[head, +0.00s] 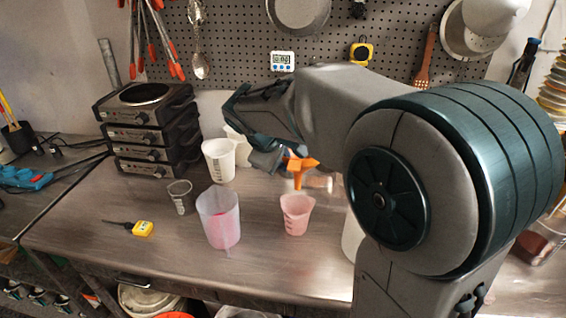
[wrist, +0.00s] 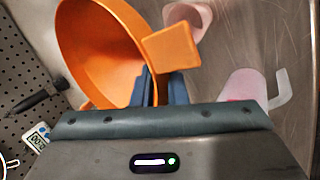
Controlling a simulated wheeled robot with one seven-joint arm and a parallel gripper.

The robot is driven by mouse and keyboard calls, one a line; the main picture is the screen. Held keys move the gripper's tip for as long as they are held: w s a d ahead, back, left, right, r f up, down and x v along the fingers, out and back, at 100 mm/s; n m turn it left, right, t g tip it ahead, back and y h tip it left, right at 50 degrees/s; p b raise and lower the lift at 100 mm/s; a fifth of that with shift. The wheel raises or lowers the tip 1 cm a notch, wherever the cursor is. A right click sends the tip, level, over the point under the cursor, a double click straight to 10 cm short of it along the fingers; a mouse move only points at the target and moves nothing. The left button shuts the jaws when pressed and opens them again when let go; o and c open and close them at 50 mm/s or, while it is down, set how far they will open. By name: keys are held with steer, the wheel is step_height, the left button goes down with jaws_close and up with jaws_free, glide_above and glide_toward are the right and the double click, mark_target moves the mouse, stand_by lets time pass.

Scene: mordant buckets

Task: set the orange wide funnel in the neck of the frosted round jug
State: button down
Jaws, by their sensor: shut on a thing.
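The orange wide funnel (head: 299,167) is held in the air above the bench in the head view. In the wrist view its bowl (wrist: 108,45) fills the upper left, with a square tab on its rim. My gripper (head: 282,162) is shut on the funnel at its rim; its dark fingers (wrist: 162,88) also show in the wrist view. I cannot tell for sure which vessel is the frosted round jug. A whitish vessel (head: 352,236) at the front right is mostly hidden behind my arm. A small pink jug (head: 296,218) stands below the funnel, apart from it.
A tall pinkish beaker (head: 219,220), a grey cup (head: 181,197) and a white jug (head: 217,160) stand to the left. Stacked hotplates (head: 150,128) are at the back left. A yellow tool (head: 143,229) lies near the front edge.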

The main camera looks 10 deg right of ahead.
steer(key=shift+r+p, duration=2.3)
steer(key=shift+r, duration=1.05)
steer(key=shift+f, duration=0.1)
